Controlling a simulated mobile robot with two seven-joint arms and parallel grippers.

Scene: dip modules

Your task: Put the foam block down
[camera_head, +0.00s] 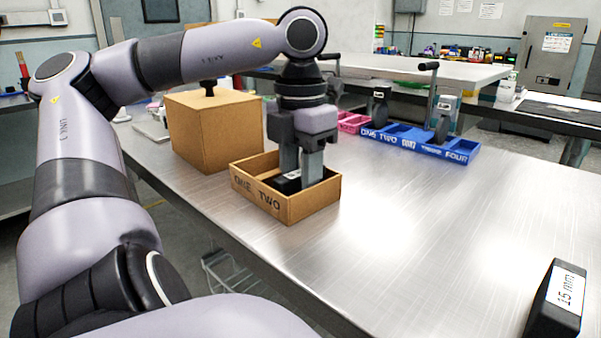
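My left gripper (302,180) points straight down into a small open cardboard tray (262,198) marked ONE and TWO. Its fingertips are low inside the tray, with only a narrow gap showing between the fingers. A black block with a white label (284,184), perhaps foam, lies in the tray at the fingertips. The tray wall hides its lower part, and I cannot tell whether the fingers are closed on it. Another black block (556,305) with a white "15 mm" label is at the bottom right, partly cut off. My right gripper is not in view.
A closed cardboard box (205,135) with a black knob stands behind the tray, to the left. A blue compartment tray (420,142) with dark cranked devices and a pink tray (351,122) stand farther back.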

